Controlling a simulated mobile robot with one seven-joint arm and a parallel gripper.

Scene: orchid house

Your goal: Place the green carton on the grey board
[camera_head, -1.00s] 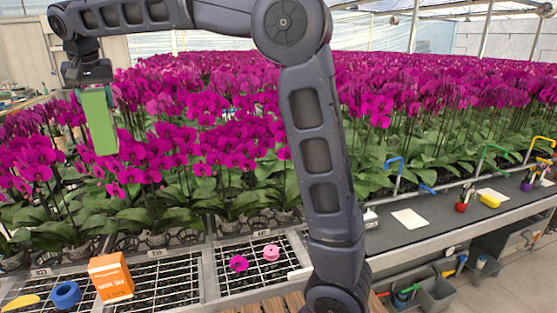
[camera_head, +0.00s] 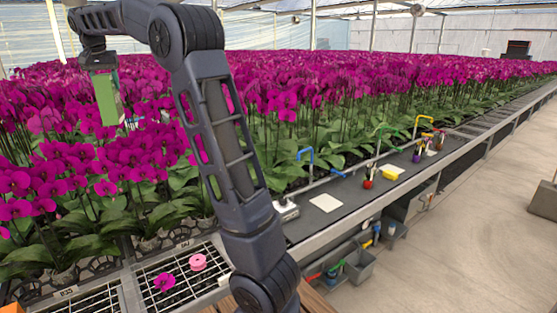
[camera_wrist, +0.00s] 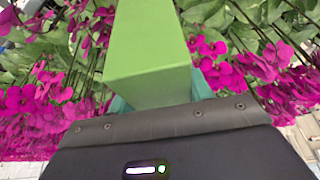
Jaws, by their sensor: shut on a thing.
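The green carton (camera_head: 107,98) hangs upright in my gripper (camera_head: 101,68), high at the left above the orchids in the head view. In the wrist view, the carton (camera_wrist: 150,50) fills the upper middle, between the teal fingers of my gripper (camera_wrist: 155,98). My gripper is shut on it. A long dark grey surface (camera_head: 352,196) lies on the bench right of my arm, far from the carton. I cannot tell whether this is the grey board; no separate grey board shows clearly.
A pink ring (camera_head: 198,262) and magenta flower (camera_head: 164,281) lie on the wire mesh. Dense orchids fill the left and back.

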